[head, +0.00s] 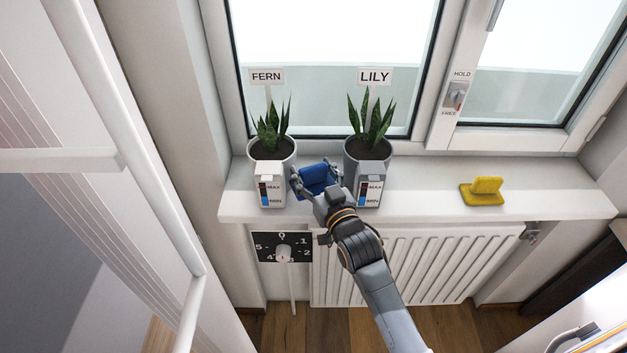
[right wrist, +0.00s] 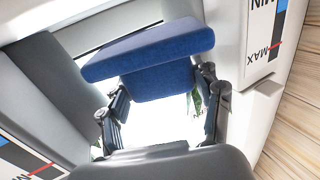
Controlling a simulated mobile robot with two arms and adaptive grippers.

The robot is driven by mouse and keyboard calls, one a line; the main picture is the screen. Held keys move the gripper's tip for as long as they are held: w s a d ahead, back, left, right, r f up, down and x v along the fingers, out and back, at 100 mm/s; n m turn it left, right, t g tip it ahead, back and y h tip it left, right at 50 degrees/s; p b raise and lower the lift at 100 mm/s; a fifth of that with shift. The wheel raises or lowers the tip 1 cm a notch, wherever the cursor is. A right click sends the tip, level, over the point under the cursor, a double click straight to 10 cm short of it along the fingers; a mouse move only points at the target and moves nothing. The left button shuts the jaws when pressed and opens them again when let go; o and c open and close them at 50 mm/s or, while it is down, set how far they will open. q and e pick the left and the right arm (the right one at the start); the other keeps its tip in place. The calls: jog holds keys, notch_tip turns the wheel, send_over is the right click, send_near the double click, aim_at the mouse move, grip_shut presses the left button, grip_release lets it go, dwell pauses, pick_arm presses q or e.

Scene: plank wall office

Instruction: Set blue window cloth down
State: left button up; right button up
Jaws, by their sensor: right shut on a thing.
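The blue window cloth (head: 318,179) is between the fern pot and the lily pot, above the windowsill (head: 420,208). My right gripper (head: 314,186) is shut on it. In the right wrist view the cloth (right wrist: 150,55) is a blue block with a wide part and a narrower grip part between the two fingers (right wrist: 163,108). I cannot tell whether the cloth touches the sill. My left gripper is not in view.
The FERN pot (head: 258,151) stands close on the left and the LILY pot (head: 350,152) close on the right, each with a level gauge. A yellow cloth (head: 482,192) lies on the right of the sill, with free room left of it. A radiator (head: 425,265) is below.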

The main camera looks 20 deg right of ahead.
aim_at(315, 184)
notch_tip(315, 184, down, 3)
jog(key=shift+r+p, duration=0.2)
jog(key=shift+p, duration=0.1)
jog(key=shift+f, duration=0.25)
jog(key=shift+f, duration=0.15)
jog(key=o, duration=1.1)
jog(key=shift+o, duration=0.2)
